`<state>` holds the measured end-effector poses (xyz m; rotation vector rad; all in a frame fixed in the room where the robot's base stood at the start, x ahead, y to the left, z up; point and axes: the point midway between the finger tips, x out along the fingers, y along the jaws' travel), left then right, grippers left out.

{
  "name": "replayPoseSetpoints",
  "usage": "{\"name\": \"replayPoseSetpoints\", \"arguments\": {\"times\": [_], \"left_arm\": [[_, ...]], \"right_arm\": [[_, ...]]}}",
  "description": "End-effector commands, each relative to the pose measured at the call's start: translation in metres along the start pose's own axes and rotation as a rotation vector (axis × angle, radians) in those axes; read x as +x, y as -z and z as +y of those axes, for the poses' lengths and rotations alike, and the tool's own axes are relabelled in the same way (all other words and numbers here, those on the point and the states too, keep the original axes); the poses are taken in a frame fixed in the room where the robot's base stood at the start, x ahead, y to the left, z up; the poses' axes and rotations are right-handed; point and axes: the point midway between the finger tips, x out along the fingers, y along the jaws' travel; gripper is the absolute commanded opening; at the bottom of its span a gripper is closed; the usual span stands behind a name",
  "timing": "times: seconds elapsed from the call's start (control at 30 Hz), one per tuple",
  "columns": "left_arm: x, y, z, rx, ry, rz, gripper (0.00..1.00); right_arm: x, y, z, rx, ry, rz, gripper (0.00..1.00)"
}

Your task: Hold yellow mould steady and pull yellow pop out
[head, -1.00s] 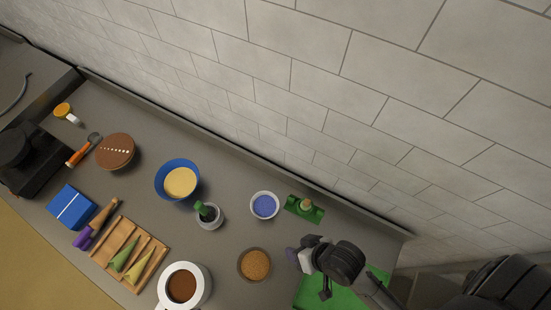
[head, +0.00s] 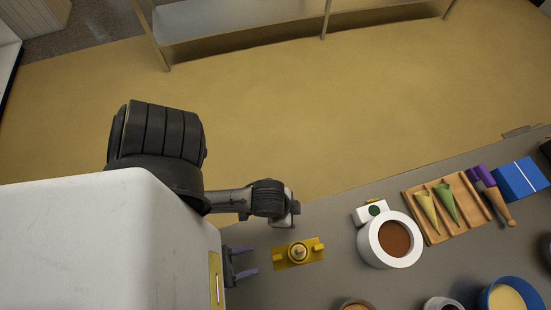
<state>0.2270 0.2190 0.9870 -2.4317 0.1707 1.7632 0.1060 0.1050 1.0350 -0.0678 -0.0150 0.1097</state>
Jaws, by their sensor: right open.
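The yellow mould (head: 280,263) lies on the grey counter at the lower middle of the head view. A round yellow pop with a pale stick end (head: 298,251) sits in it, seen from above. My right gripper (head: 251,262) is left of the mould. Its two purple fingers are apart and point toward the mould, with nothing between them and a gap to the mould. My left gripper (head: 285,211) is just above the mould in the picture, near the counter edge. Its fingers are mostly hidden by its wrist.
A white pot (head: 370,250) with brown contents stands right of the mould. Beyond it are a wooden cone tray (head: 437,232), a purple-handled tool (head: 487,180) and a blue box (head: 520,179). A blue bowl (head: 530,293) is lower right. A yellow flat piece (head: 213,270) is partly hidden at left.

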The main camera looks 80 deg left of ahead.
Motion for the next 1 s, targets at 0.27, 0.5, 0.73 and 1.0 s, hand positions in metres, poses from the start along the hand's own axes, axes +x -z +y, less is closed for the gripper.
{"name": "replayPoseSetpoints", "arguments": {"times": [0.27,0.5,0.73,1.0], "left_arm": [[0.005,-0.003,0.001,-0.003,-0.003,-0.001,0.64],[0.007,-0.003,0.004,-0.011,-0.009,-0.001,0.64],[0.002,-0.002,0.004,-0.013,-0.010,-0.003,0.64],[-0.007,0.000,0.002,-0.007,-0.006,-0.003,0.64]], "right_arm": [[-0.010,0.020,0.002,0.071,0.045,0.014,0.47],[-0.009,0.062,0.004,0.067,0.044,0.012,0.47],[0.010,0.082,0.005,0.070,0.048,0.010,0.47],[0.046,0.084,0.003,0.069,0.046,0.012,0.47]]}}
